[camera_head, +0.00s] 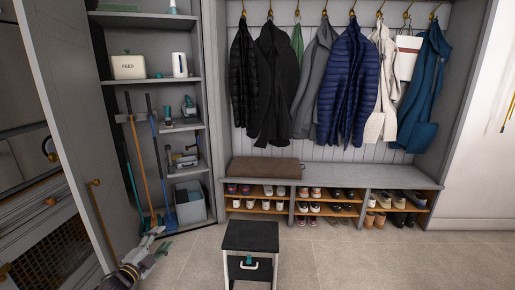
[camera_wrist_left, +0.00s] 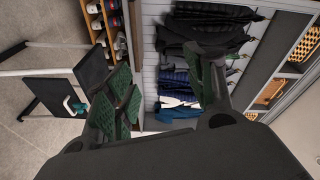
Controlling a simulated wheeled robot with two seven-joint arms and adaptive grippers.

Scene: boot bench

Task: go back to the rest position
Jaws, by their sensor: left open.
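My left gripper (camera_head: 157,242) is at the lower left of the head view, in front of the open tall cupboard. Its fingers stand apart in the left wrist view (camera_wrist_left: 163,88), with green ridged pads and nothing between them. It is apart from the black-topped step stool (camera_head: 251,236), which stands to its right on the floor. The stool also shows at the left of the wrist view (camera_wrist_left: 92,68). My right gripper is in neither view.
A teal and white item (camera_head: 248,263) is on the stool's lower step. The cupboard door (camera_head: 70,110) stands open at left. Brooms and a grey bin (camera_head: 189,203) are inside the cupboard. A shoe bench (camera_head: 345,178) runs along the back. Floor at right is clear.

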